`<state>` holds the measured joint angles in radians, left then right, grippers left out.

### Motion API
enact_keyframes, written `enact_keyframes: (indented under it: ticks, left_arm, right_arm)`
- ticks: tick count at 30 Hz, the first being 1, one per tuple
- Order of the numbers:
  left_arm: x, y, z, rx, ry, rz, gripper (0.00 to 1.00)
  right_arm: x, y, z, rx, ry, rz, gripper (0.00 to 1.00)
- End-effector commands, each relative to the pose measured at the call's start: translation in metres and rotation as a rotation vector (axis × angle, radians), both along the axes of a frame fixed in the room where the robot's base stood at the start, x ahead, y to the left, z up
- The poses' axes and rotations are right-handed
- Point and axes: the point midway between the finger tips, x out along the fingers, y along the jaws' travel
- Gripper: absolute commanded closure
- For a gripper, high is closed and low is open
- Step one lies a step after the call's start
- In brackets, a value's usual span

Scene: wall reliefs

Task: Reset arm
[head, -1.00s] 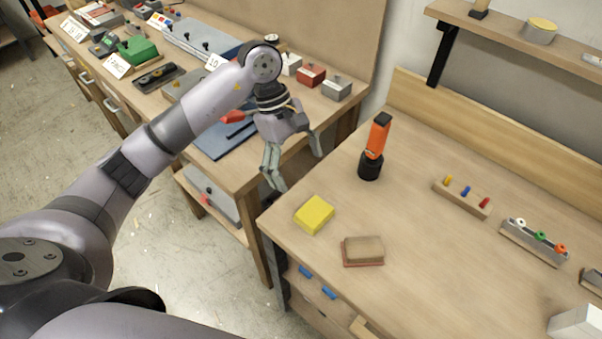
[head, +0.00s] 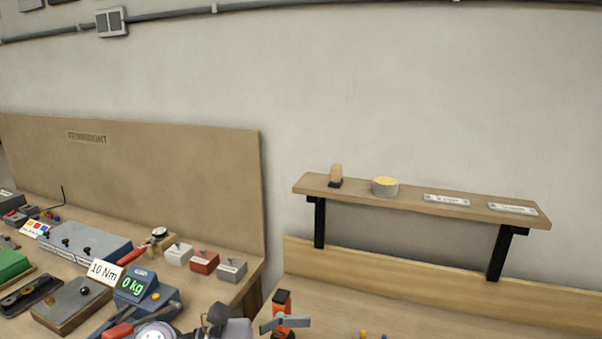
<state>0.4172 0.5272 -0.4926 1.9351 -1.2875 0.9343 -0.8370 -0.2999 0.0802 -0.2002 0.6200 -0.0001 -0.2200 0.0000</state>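Part of my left arm and gripper (head: 286,322) shows at the bottom edge of the head view, left of centre. No held object shows. My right gripper is not in view.
A wall shelf (head: 415,198) holds a yellow-topped tin (head: 385,187), a small brush-like block (head: 336,176) and two labels.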

Motion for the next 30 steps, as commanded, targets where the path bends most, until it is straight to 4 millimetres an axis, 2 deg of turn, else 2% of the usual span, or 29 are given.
enact_keyframes:
  ticks: [3,6,8,11,14,17,19,23,24,27,28,30]
  left_arm:
    - [0.010,0.002,0.042,-0.317,0.206,0.148,0.11]
    - [0.027,0.023,0.065,-0.569,0.401,0.279,0.11]
    - [0.039,0.042,0.071,-0.715,0.527,0.359,0.11]
    - [0.057,0.080,0.066,-0.949,0.749,0.499,0.11]
    - [0.070,0.121,0.041,-1.171,0.983,0.645,0.11]
    - [0.071,0.160,-0.001,-1.377,1.220,0.804,0.11]
    - [0.064,0.183,-0.037,-1.513,1.388,0.923,0.11]
    - [0.028,0.213,-0.113,-1.736,1.693,1.170,0.11]
    - [0.012,0.218,-0.135,-1.796,1.780,1.249,0.11]
    - [-0.031,0.225,-0.181,-1.909,1.969,1.445,0.11]
    - [-0.044,0.225,-0.192,1.897,-1.979,-1.473,0.11]
    - [-0.073,0.224,-0.213,1.768,-1.888,-1.448,0.11]
  right_arm:
    - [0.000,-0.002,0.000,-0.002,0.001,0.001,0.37]
    - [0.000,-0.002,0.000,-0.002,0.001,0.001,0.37]
    - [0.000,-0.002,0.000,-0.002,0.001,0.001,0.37]
    - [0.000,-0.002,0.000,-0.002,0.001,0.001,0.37]
    - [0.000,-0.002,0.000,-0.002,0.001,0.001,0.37]
    - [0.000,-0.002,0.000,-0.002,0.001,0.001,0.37]
    - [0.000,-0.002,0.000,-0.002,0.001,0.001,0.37]
    - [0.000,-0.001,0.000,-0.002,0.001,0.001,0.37]
    - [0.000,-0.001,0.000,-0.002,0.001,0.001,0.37]
    - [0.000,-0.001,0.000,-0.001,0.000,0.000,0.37]
    - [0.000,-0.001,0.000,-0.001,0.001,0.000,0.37]
    - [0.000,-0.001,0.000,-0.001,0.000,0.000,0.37]
